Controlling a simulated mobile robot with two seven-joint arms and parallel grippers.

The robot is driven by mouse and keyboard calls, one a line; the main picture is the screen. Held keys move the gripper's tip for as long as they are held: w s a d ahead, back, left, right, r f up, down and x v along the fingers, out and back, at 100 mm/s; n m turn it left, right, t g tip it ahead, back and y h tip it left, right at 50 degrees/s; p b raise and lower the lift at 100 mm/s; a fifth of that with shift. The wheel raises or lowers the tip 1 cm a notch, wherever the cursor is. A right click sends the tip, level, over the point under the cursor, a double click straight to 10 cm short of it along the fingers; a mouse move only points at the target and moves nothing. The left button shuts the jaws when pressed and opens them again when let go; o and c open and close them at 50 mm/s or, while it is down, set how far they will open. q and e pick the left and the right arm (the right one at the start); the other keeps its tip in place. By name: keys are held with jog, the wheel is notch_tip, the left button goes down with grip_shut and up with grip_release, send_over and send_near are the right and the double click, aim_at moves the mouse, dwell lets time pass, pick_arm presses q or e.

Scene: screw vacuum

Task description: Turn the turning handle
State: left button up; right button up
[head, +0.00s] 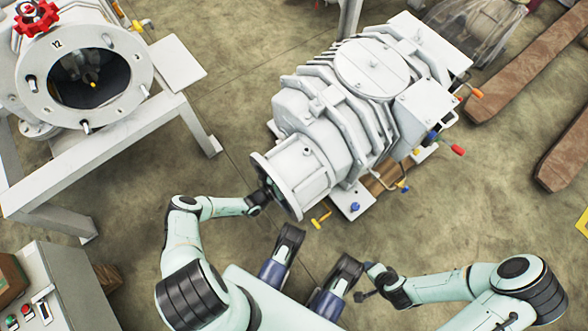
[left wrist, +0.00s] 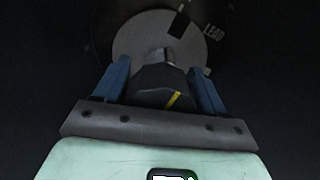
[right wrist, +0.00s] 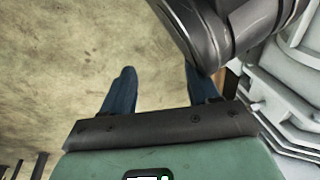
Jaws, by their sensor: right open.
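The turning handle is a dark knob with a yellow mark (left wrist: 158,97), in front of a round grey disc marked "LEAD" in the left wrist view. My left gripper (left wrist: 160,72) has its two blue fingers on either side of this knob. I cannot tell whether they press on it. In the head view my left gripper (head: 264,196) is at the front flange of the grey screw vacuum pump (head: 315,135), and the handle is hidden there. My right gripper (right wrist: 160,82) is open and empty over the floor; it also shows in the head view (head: 362,296).
A grey flanged machine (head: 110,40) with a red handwheel (head: 36,18) stands on a white frame at the upper left. A control box (head: 60,285) is at the lower left. Brown wooden beams (head: 530,65) lie at the right.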

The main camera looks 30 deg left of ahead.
pick_arm(q)
jog(key=c, duration=0.6)
pick_arm(e)
jog(key=shift+w+r, duration=0.1)
jog(key=shift+w, duration=0.05)
pick_arm(q)
jog(key=m+p, duration=0.4)
jog(key=m, duration=2.2)
jog(key=shift+f+m+p, duration=0.1)
jog(key=shift+m+p, duration=0.2)
jog(key=shift+p, duration=0.1)
pick_arm(e)
jog(key=s+a+r+y, duration=0.1)
jog(key=s+a+r, duration=0.1)
jog(key=r, duration=0.4)
jog(key=shift+s+a+n, duration=0.2)
jog(key=shift+a+n, duration=0.1)
jog(key=shift+a, duration=0.3)
pick_arm(q)
jog(key=shift+s+m, duration=0.1)
jog(key=shift+m, duration=0.2)
pick_arm(e)
jog(key=shift+r, duration=0.1)
pick_arm(q)
jog(key=o, duration=1)
